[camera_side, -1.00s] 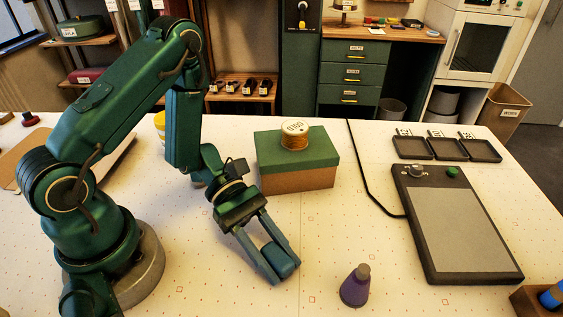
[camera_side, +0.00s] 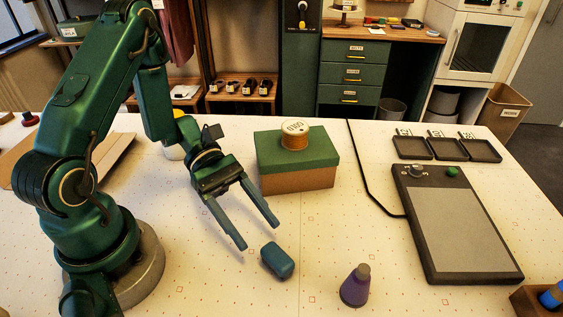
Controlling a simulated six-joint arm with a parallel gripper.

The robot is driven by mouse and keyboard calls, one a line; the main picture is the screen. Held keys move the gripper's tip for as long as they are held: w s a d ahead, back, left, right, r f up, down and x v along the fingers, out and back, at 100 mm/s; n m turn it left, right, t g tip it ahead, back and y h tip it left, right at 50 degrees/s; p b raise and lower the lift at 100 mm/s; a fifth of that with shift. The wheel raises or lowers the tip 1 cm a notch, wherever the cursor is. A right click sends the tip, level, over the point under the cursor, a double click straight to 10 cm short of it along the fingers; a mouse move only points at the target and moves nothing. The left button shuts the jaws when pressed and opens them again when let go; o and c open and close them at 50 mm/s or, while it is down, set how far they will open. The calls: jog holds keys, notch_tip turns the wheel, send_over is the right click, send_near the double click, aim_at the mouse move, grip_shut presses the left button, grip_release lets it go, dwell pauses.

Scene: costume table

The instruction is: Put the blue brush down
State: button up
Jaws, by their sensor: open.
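The blue brush (camera_side: 277,260) is a small rounded blue block lying on the white dotted table top (camera_side: 330,225). My gripper (camera_side: 260,237) is open and empty. Its two fingers point down and to the right, behind and to the left of the brush in the picture. The brush is clear of both fingers.
A purple bottle (camera_side: 355,286) stands to the right of the brush. A green-lidded box (camera_side: 296,165) with a thread spool (camera_side: 295,136) on top is behind. A grey-topped pad (camera_side: 455,230) and several small dark trays (camera_side: 447,148) are at the right.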

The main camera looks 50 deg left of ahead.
jog(key=v, duration=0.5)
jog(key=shift+s+d+r+m+g+y, duration=0.1)
jog(key=shift+s+r+m+g+y, duration=0.2)
jog(key=shift+r+m+g+y, duration=0.45)
jog(key=s+r+m+t+y, duration=0.2)
jog(key=r+m+y, duration=0.3)
jog(key=m, duration=0.3)
jog(key=s+a+r+m+t+y, duration=0.1)
jog(key=r+m+t+y, duration=0.4)
jog(key=m+y, duration=0.2)
jog(key=shift+s+m, duration=0.4)
jog(key=shift+m, duration=0.35)
jog(key=shift+a, duration=0.1)
